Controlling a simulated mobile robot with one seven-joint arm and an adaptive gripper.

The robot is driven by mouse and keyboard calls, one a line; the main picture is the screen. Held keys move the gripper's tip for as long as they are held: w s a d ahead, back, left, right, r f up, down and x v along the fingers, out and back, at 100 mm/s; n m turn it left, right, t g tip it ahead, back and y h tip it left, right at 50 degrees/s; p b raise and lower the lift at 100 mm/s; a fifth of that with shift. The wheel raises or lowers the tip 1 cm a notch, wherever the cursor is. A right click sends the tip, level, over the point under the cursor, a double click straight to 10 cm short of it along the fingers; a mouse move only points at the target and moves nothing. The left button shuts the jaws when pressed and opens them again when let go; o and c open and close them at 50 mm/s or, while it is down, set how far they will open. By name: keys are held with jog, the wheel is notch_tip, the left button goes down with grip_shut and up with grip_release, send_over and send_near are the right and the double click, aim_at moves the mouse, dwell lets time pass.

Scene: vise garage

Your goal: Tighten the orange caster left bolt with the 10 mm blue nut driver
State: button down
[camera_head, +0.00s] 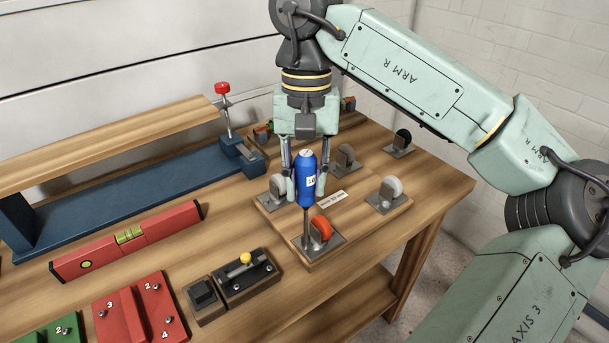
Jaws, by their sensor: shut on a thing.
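My gripper (307,180) is shut on the handle of the blue nut driver (308,192), which has a white label marked 10. The driver stands upright with its dark shaft pointing down. The shaft's lower end is at the left side of the orange caster (320,229), which sits on a grey metal plate. The tip appears to be at the left bolt of that plate. The bolt is hidden by the shaft, and I cannot tell whether the tip is fully seated on it.
Grey-wheeled casters (391,190) share the wooden board around the orange one. A black-wheeled caster (402,140) sits behind. A red level (128,240), a latch block (245,275) and a red numbered plate (139,310) lie left.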

jog(key=shift+n, duration=0.3)
jog(key=shift+f, duration=0.45)
jog(key=m, duration=0.7)
jog(key=shift+a+y, duration=0.1)
jog(key=shift+y, duration=0.3)
jog(key=m, duration=0.6)
jog(key=shift+w+t, duration=0.1)
jog(key=shift+t, duration=0.3)
jog(key=m, duration=0.6)
jog(key=shift+w+a+t+y, duration=0.1)
jog(key=shift+t+y, duration=0.2)
jog(key=m, duration=0.6)
jog(key=shift+w+t, duration=0.15)
jog(key=shift+t, duration=0.25)
